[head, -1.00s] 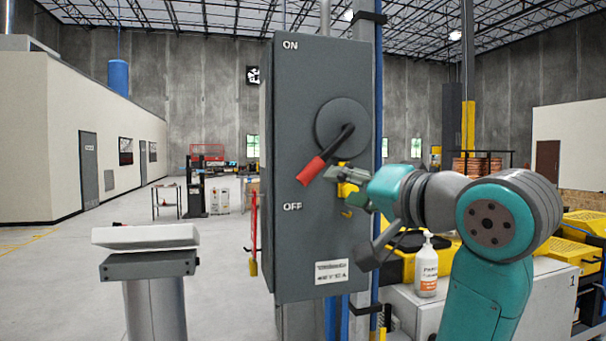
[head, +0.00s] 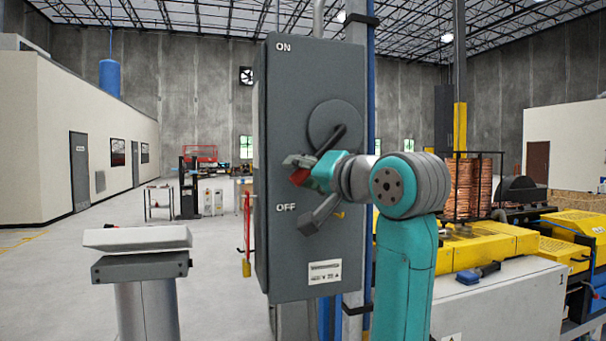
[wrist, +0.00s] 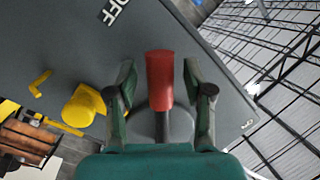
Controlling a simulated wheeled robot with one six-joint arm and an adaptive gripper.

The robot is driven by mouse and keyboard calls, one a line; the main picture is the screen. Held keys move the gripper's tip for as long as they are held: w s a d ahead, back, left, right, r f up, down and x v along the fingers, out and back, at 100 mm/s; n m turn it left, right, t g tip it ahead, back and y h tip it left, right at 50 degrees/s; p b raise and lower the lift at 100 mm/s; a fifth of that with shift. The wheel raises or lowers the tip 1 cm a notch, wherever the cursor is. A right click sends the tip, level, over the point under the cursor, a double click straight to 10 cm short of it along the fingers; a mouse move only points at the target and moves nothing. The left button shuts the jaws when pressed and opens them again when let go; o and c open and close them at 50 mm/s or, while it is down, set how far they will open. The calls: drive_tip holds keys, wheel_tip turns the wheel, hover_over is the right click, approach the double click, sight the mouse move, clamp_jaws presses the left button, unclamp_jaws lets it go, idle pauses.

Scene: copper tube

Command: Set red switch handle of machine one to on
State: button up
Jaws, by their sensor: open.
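A grey switch box (head: 312,235) stands upright, with ON printed at its top and OFF lower down. Its red switch handle (head: 299,176) sits on a dark lever from a round hub (head: 334,122) and points down-left, toward OFF. My gripper (head: 295,166) is at the handle and hides part of it in the head view. In the wrist view the red handle (wrist: 160,78) lies between the two open fingers of my gripper (wrist: 160,82), with a gap visible on each side. The OFF label (wrist: 112,12) shows at the top.
A yellow part (wrist: 84,105) on the box lies left of my fingers in the wrist view. A grey pedestal (head: 140,265) stands at left. Yellow machinery (head: 485,245) and a white cabinet (head: 500,305) stand at right. Open floor lies beyond, at left.

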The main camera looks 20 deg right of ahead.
drive_tip(key=shift+w, duration=0.25)
drive_tip(key=shift+a, duration=0.1)
clamp_jaws()
